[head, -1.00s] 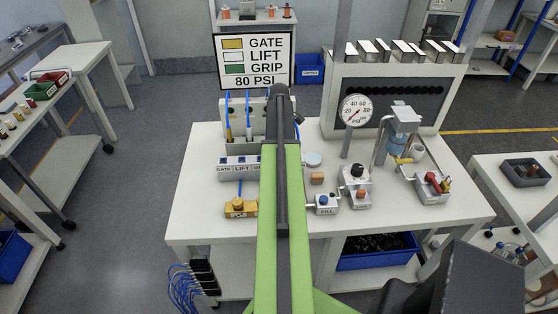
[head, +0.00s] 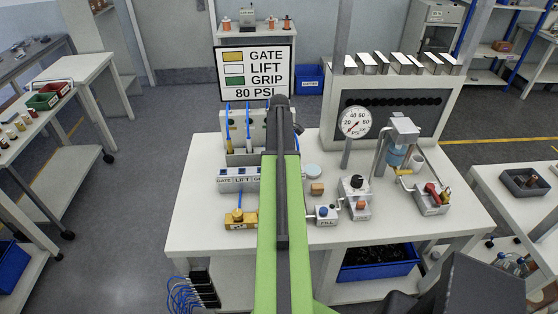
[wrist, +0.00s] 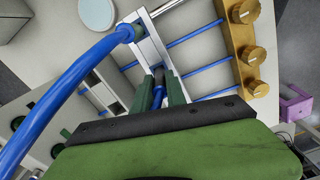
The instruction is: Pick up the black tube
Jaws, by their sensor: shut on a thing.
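My gripper (wrist: 161,88) shows in the wrist view as two dark green fingers, close together. They are shut on a blue tube (wrist: 158,96) with a dark part between the fingers. In the head view my own arm hides the gripper. Another thick blue tube (wrist: 70,75) curves across the left of the wrist view to a dark fitting on a pale bracket (wrist: 150,45). I cannot make out a separate black tube for certain. Dark pieces lie in a blue bin (head: 350,273) under the table.
The white table (head: 200,200) carries a sign (head: 255,73), a yellow block (head: 240,222), a labelled strip (head: 238,187), a round gauge (head: 355,122), and small valve units (head: 355,195). Brass knobs (wrist: 256,55) stand at the wrist view's upper right. A small cart (head: 515,215) stands right.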

